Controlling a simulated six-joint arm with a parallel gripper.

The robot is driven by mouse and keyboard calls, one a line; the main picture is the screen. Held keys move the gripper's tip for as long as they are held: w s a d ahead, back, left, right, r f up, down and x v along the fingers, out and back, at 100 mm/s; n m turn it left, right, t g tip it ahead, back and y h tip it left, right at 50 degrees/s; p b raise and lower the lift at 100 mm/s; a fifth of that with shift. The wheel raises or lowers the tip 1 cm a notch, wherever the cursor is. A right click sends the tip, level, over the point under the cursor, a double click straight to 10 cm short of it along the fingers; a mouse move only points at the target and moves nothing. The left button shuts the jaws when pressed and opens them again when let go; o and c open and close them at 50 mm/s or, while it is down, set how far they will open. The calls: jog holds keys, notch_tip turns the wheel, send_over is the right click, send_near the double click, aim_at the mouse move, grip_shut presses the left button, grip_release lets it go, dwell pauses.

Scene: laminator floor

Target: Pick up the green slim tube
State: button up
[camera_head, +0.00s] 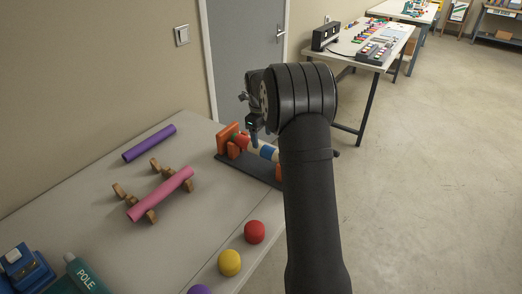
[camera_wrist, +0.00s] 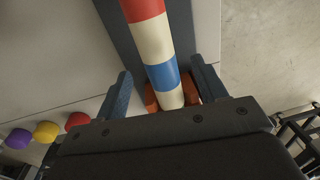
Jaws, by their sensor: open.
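My gripper (camera_head: 254,128) is open over a striped tube (camera_head: 268,152) on the table. In the wrist view, my open fingers (camera_wrist: 162,88) are on either side of the striped tube (camera_wrist: 155,43), which has red, cream and blue bands; I cannot tell how far above it they are. The tube rests in a dark stand with orange end supports (camera_head: 228,139). I see no clear green slim tube. The closest in colour is a teal-green item marked POLE (camera_head: 85,274) at the lower left, cut by the picture edge; its full shape is hidden.
A purple tube (camera_head: 149,143) lies on the table (camera_head: 90,207). A pink tube (camera_head: 161,194) rests across wooden cradles. Red (camera_head: 255,232), yellow (camera_head: 229,262) and purple round pieces line the front edge. A blue device (camera_head: 24,268) stands at the lower left.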

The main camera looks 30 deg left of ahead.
aim_at(262, 145)
jog(key=shift+w+a+f, duration=0.1)
jog(key=shift+f, duration=2.6)
jog(key=c, duration=1.2)
jog(key=shift+r, duration=0.1)
